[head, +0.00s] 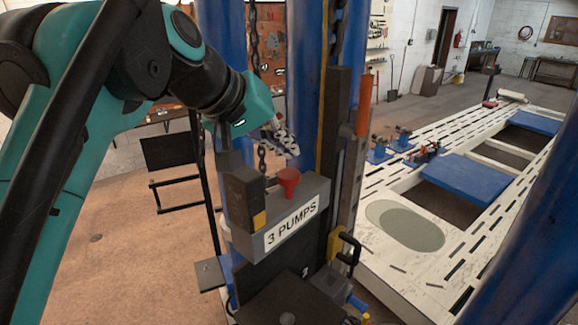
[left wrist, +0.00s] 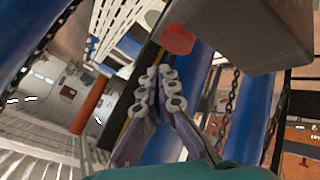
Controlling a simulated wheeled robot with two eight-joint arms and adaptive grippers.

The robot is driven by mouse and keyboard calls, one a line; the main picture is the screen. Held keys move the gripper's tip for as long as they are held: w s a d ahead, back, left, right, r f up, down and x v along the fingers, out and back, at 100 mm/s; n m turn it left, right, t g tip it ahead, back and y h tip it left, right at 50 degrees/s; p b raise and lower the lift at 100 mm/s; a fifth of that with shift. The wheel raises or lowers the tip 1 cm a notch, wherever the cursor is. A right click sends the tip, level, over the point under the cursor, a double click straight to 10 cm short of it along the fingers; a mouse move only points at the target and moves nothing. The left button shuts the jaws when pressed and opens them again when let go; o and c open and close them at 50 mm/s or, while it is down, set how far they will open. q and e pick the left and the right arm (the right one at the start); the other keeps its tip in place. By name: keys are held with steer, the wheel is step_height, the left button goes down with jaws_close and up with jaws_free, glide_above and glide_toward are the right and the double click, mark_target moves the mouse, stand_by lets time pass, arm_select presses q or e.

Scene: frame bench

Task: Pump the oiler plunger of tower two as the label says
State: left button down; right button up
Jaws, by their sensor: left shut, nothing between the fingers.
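The oiler is a grey box (head: 316,190) on the blue tower, with a white label (head: 291,226) reading "3 PUMPS". Its red plunger (head: 288,183) stands up from the top of the box. In the left wrist view the plunger (left wrist: 178,40) shows just beyond my fingertips, beside the grey box (left wrist: 245,35). My left gripper (head: 288,143) is shut and empty, above the plunger in the head view, with a visible gap between them. Its fingertips (left wrist: 160,88) are together in the left wrist view. My right gripper is not in view.
Blue posts (head: 303,60) and a hanging chain (head: 253,40) stand close to the gripper. An orange-red handle (head: 363,104) rises right of the oiler. A white slotted frame bench (head: 458,222) with blue plates lies to the right. Open floor is at left.

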mark_target(286, 175)
arm_select(q)
step_height(286, 175, up, 4)
steer(key=p, duration=0.2)
steer(key=shift+f+p, duration=0.25)
steer(key=shift+p, duration=0.05)
steer(key=shift+f, duration=0.1)
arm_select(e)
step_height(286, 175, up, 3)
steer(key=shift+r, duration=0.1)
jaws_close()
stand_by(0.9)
